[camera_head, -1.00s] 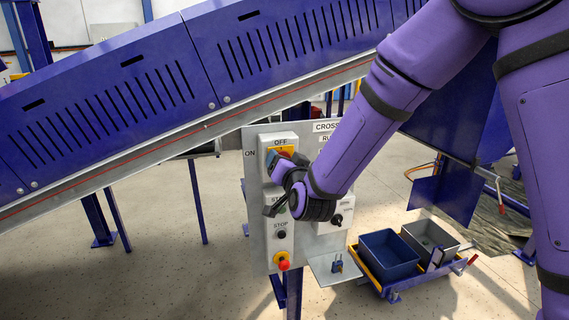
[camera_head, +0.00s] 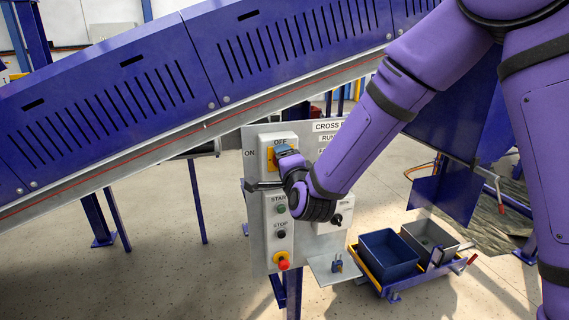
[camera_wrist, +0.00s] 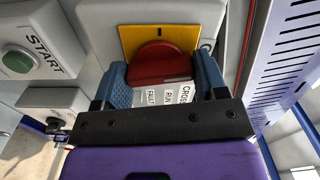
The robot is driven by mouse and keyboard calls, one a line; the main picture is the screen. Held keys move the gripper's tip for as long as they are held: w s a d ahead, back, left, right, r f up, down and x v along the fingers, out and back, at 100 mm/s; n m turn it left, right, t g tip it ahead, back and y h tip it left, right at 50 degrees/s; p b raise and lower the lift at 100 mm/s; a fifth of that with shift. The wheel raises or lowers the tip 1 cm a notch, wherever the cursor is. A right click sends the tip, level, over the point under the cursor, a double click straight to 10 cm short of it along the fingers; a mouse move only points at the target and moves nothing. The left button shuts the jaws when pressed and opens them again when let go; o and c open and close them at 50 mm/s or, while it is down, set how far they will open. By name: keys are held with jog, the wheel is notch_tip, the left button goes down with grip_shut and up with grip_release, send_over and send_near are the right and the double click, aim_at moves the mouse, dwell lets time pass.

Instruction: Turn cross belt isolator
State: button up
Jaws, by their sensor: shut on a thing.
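The cross belt isolator is a red rotary handle (camera_wrist: 160,64) on a yellow plate (camera_wrist: 180,35), set in a grey box on the upright control panel. In the head view the yellow plate (camera_head: 270,162) shows beside my gripper, with OFF printed above and ON at the left; the handle is hidden there. My gripper (camera_wrist: 163,80) is shut on the red handle, with one blue finger pad on each side of it. In the head view my gripper (camera_head: 287,160) reaches the box from the right.
Below the isolator are a green START button (camera_head: 281,209), a black STOP button (camera_head: 281,234) and a red emergency button (camera_head: 284,265). A black selector (camera_head: 337,219) is to the right. The blue conveyor (camera_head: 130,95) passes close above. Bins (camera_head: 388,256) stand at lower right.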

jog(key=shift+m, duration=0.9)
jog(key=shift+f, duration=0.1)
jog(key=o, duration=0.9)
jog(key=shift+o, duration=0.2)
jog(key=shift+s, duration=0.1)
jog(key=v, duration=1)
jog(key=shift+s+d, duration=0.15)
jog(key=shift+s, duration=0.2)
